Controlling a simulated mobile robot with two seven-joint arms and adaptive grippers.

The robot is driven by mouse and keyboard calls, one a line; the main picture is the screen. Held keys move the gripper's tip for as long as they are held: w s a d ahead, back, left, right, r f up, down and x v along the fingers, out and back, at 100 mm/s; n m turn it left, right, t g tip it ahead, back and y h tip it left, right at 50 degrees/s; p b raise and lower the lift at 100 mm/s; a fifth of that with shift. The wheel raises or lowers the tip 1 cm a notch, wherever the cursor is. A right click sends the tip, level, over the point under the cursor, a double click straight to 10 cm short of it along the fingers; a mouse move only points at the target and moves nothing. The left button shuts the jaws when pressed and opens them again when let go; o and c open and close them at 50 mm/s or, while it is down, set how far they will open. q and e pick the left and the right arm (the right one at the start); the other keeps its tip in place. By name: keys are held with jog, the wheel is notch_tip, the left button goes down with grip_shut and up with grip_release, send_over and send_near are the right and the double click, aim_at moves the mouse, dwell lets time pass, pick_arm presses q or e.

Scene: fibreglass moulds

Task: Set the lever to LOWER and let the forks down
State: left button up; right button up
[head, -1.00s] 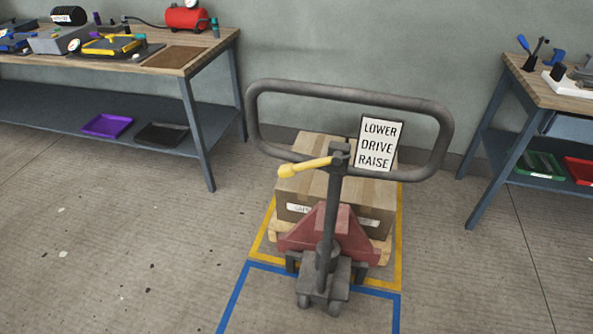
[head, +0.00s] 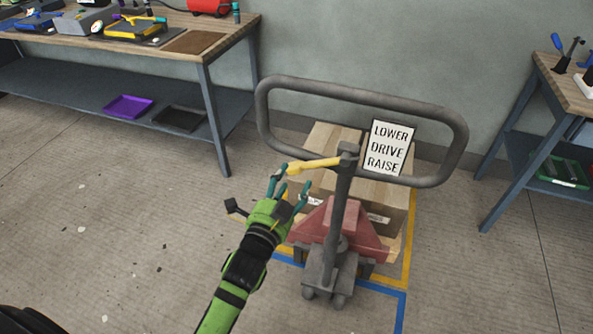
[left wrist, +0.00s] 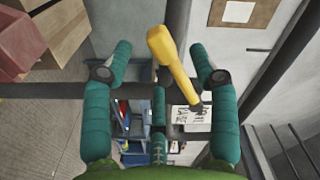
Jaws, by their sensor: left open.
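The yellow lever (head: 314,165) sits at the top of the pallet jack's grey post (head: 340,215) and points left, its tip slightly low. It also shows in the left wrist view (left wrist: 173,65), between the spread fingers. My left gripper (head: 288,187) is open just below the lever's tip; I cannot tell if it touches. The sign (head: 389,147) reads LOWER, DRIVE, RAISE from top to bottom. The jack's red body (head: 340,230) stands at cardboard boxes (head: 383,209) on a pallet; the forks are hidden. My right gripper is out of view.
A grey loop handle (head: 362,96) rises around the post and sign. Workbenches stand at the left (head: 213,45) and right (head: 555,85). Blue and yellow floor lines (head: 389,300) surround the jack and pallet. The floor at the left is open.

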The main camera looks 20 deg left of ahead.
aim_at(295, 173)
pick_arm(q)
jog(key=shift+w+d, duration=0.1)
jog(key=shift+w, duration=1.75)
grip_shut()
jog(key=shift+f, duration=0.1)
jog(key=shift+p, duration=0.3)
